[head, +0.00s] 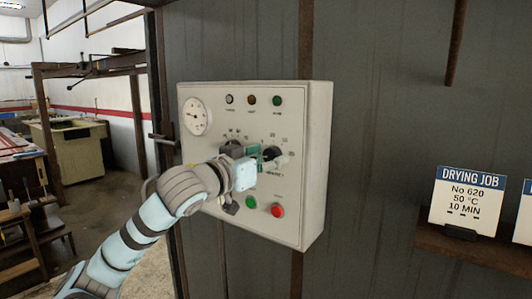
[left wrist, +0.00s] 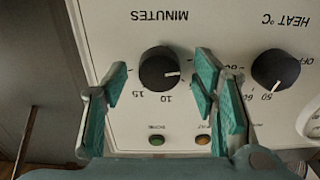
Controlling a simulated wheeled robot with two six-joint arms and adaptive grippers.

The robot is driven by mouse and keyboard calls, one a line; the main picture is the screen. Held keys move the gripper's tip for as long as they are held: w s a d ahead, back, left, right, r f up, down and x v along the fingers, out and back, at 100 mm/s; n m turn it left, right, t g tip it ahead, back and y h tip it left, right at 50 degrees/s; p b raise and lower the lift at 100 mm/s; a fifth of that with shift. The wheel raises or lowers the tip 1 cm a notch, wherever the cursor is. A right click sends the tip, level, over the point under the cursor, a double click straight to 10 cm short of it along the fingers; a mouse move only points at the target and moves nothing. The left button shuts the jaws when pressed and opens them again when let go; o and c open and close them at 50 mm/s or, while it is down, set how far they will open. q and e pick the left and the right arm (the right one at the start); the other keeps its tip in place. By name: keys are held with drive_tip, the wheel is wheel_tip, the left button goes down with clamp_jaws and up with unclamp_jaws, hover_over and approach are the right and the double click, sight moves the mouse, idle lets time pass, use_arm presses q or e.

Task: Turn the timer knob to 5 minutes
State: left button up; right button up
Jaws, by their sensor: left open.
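The labels 10 and 15 show below the knob; any label on the pointer's side is hidden by that finger. My left gripper (left wrist: 160,77) is open, with its teal fingers on either side of the knob and gaps visible. In the head view the knob (head: 272,153) is partly covered by my left gripper (head: 268,158). My right gripper is not in view.
The black heat knob (left wrist: 276,70) is close beside one finger. The panel also has a dial gauge (head: 195,116), lamps, a green button (head: 251,202) and a red button (head: 277,210). A card (head: 467,200) reading DRYING JOB, 10 MIN stands on a shelf (head: 480,252).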

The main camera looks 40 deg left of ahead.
use_arm(q)
drive_tip(key=c, duration=1.2)
drive_tip(key=shift+o, duration=0.2)
drive_tip(key=shift+m, duration=0.4)
drive_tip(key=m+p, duration=0.1)
drive_tip(key=m, duration=0.2)
drive_tip(key=shift+p, duration=0.35)
drive_tip(key=shift+m+p, duration=0.6)
drive_tip(key=shift+m, duration=1.9)
drive_tip(key=o, duration=1.2)
drive_tip(key=shift+c, duration=0.2)
